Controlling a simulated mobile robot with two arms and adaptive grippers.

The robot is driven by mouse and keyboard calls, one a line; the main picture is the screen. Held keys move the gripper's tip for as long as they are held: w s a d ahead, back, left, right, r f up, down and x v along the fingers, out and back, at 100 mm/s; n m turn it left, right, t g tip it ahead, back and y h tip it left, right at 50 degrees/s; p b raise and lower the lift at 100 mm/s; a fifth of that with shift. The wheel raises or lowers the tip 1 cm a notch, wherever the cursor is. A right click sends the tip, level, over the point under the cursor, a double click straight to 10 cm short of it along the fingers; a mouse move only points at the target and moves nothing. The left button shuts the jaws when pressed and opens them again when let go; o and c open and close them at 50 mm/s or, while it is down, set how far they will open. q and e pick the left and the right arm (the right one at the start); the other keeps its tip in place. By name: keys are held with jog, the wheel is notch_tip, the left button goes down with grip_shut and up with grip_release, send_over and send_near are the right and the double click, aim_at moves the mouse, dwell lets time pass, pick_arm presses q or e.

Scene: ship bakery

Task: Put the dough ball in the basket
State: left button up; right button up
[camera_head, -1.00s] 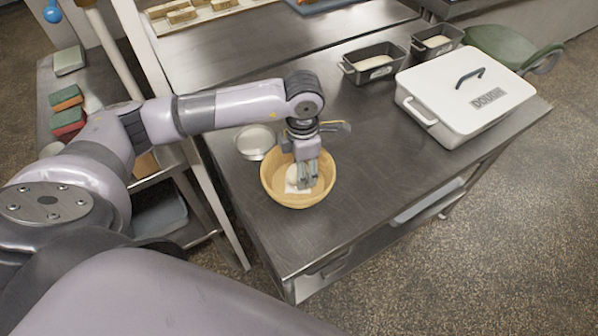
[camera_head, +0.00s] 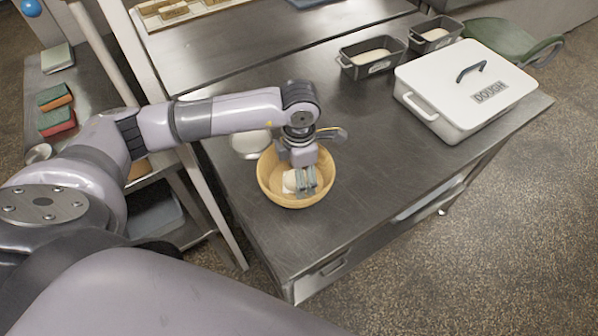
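The basket (camera_head: 268,192), a round tan bowl-like one, stands on the metal table near its left front edge. The pale dough ball (camera_head: 289,181) is inside it, partly hidden by my gripper. My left gripper (camera_head: 306,182) reaches down into the basket from above, with its greenish fingers beside the dough ball at its right. I cannot tell whether the fingers are open or pressed on the dough. My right gripper is not in view.
A white lidded dough box (camera_head: 465,85) and two loaf tins (camera_head: 371,58) (camera_head: 436,35) stand further back right. The table's middle is clear. A shelf unit (camera_head: 85,85) with sponges is at left.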

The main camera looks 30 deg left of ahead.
pick_arm(q)
jog(key=shift+r+p, duration=0.55)
notch_tip(320, 180, up, 11)
jog(key=p, duration=0.5)
jog(key=shift+r+p, duration=0.2)
jog(key=shift+p, duration=0.2)
